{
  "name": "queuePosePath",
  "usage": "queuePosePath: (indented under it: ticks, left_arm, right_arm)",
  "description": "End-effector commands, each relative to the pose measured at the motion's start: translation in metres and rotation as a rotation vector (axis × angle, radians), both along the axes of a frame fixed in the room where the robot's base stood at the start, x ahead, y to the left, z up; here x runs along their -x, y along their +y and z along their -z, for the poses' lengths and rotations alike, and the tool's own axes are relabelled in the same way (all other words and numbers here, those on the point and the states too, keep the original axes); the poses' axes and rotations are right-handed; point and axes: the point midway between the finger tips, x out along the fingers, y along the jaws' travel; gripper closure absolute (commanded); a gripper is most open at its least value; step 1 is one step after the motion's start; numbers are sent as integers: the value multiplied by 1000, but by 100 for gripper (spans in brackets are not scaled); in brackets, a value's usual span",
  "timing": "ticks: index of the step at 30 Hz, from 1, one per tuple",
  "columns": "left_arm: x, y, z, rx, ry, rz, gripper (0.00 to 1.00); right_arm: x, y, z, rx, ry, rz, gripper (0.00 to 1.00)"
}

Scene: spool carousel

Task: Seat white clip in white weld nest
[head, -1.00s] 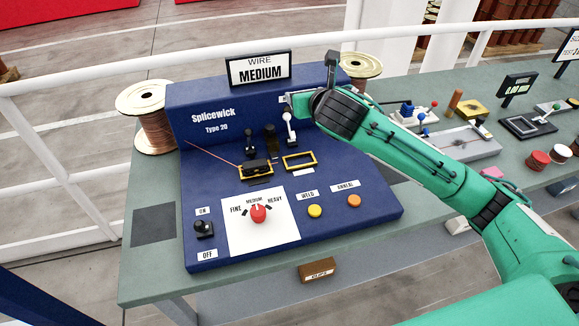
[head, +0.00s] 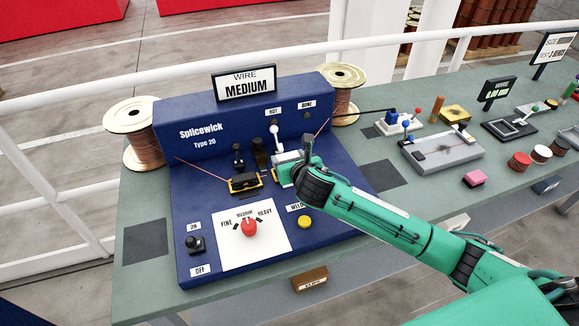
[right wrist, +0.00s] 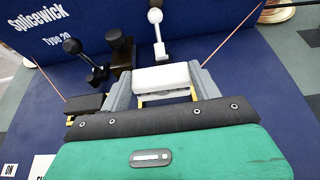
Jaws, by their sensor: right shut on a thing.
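My right gripper (head: 284,160) is over the right-hand yellow-framed nest on the blue Splicewick machine. In the right wrist view its two grey fingers (right wrist: 163,88) are shut on the white clip (right wrist: 163,76), a pale block held level between them. The yellow frame of the white weld nest (right wrist: 168,96) shows just under and in front of the clip. I cannot tell whether the clip touches the nest floor. The white-knobbed lever (head: 275,138) stands upright behind this nest. In the head view the gripper hides most of the nest. My left gripper is not in view.
The left nest holds a black clip (head: 243,181) with a copper wire (head: 203,171) running in. Black levers (head: 238,155) stand behind it. Another copper wire (head: 322,128) slants toward the right nest. The red selector knob (head: 249,227) and yellow weld button (head: 304,222) are in front.

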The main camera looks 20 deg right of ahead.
Motion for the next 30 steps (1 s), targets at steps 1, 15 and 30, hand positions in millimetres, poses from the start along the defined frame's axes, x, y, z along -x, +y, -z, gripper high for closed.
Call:
queuePosePath:
  ticks: [1, 15, 30]
  left_arm:
    - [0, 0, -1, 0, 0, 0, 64]
    - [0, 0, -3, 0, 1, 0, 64]
    - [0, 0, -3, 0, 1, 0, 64]
  right_arm:
    - [1, 0, 7, 0, 4, 0, 61]
    - [0, 0, 37, 0, 1, 0, 61]
    - [0, 0, 38, 0, 1, 0, 15]
